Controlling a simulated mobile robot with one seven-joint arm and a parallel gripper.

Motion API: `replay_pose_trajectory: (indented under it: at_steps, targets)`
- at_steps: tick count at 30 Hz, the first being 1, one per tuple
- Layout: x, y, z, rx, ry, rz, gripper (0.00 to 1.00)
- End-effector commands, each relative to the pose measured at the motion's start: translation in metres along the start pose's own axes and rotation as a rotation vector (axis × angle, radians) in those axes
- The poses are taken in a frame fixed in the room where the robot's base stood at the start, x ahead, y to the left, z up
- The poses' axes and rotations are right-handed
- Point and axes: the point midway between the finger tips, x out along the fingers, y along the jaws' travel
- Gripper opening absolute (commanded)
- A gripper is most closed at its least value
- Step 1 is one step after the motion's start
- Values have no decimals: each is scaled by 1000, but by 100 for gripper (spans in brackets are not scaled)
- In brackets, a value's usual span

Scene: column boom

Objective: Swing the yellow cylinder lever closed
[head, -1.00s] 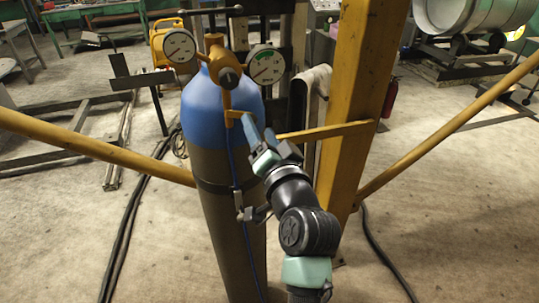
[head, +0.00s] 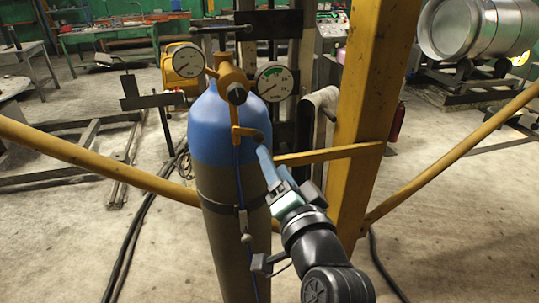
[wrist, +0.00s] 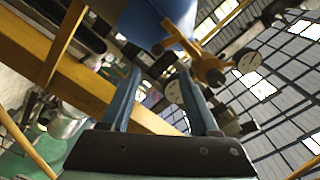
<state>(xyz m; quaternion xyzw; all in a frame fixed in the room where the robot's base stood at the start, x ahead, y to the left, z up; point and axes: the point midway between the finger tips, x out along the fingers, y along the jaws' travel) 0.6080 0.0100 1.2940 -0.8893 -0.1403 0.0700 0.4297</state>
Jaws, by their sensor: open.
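The yellow lever (head: 237,118) hangs down from the brass-yellow valve on top of the blue-shouldered gas cylinder (head: 218,140). Its lower end bends to the right and ends in a dark tip. My gripper (head: 265,158) is just below and right of that tip, with its blue fingers pointing up at it. In the wrist view the gripper (wrist: 160,75) is open, with nothing between the fingers. The lever (wrist: 180,38) shows there beyond the fingertips, up and to the right. Whether a finger touches the lever I cannot tell.
Two round gauges flank the valve, one left (head: 188,63) and one right (head: 274,83). A thick yellow column (head: 365,110) stands close right of my gripper, with a yellow crossbar (head: 325,154) running left from it. A yellow brace (head: 100,160) passes left of the cylinder.

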Motion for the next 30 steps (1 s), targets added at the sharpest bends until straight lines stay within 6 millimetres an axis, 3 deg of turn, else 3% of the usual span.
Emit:
replay_pose_trajectory:
  at_steps: [7,30]
  targets:
    - [22,5,5,198,2,-4,61]
    - [130,4,4,197,2,-3,61]
